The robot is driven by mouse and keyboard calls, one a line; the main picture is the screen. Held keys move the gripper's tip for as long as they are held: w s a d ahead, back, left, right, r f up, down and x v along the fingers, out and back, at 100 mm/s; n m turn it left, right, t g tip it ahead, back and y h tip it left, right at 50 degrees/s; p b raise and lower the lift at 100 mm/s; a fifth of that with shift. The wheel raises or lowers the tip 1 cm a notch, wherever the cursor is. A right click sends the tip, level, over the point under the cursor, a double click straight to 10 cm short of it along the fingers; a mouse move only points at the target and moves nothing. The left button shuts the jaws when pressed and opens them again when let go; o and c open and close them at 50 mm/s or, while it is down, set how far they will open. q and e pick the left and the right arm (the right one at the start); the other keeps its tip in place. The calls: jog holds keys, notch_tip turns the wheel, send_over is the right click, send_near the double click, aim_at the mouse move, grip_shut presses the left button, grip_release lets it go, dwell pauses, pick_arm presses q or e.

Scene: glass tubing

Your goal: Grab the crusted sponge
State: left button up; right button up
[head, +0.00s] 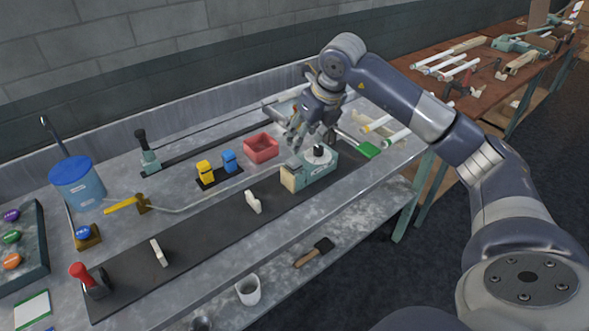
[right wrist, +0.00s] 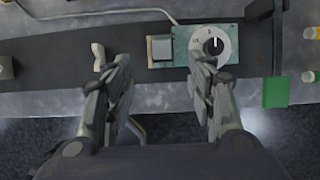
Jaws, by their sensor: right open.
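I cannot make out any object that is clearly a crusted sponge. My right gripper (head: 312,138) is open and empty, hanging over the bench near a teal box with a dial (head: 318,168). In the right wrist view its spread fingers (right wrist: 162,72) frame the near edge of the box, whose white dial (right wrist: 214,44) shows beyond the right finger. A small pinkish-red tray (head: 261,148) stands left of the gripper; its inside is too small to read. My left gripper is not in view.
A white support (head: 253,201) stands on the dark strip (head: 205,232). A green flat piece (head: 370,149) lies right of the box. Yellow and blue holders (head: 217,171), a blue bucket (head: 77,184) and a red-handled lever (head: 83,276) stand farther left. Shelf below holds a brush (head: 314,252).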

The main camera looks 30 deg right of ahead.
jog(key=p, duration=0.1)
send_over(294, 160)
jog(key=s, duration=0.3)
jog(key=f, duration=0.5)
jog(key=shift+w+d, duration=0.1)
jog(key=shift+w, duration=0.1)
jog(key=shift+w+f+p, duration=0.1)
jog(key=shift+f+p, duration=0.15)
jog(key=shift+p, duration=0.15)
jog(key=p+x, duration=0.1)
jog(key=x, duration=0.2)
jog(key=shift+w+f+p, duration=0.1)
jog(key=shift+f+p, duration=0.2)
jog(key=shift+p, duration=0.05)
jog(key=shift+w+f, duration=0.2)
jog(key=shift+f, duration=0.25)
jog(key=c, duration=1)
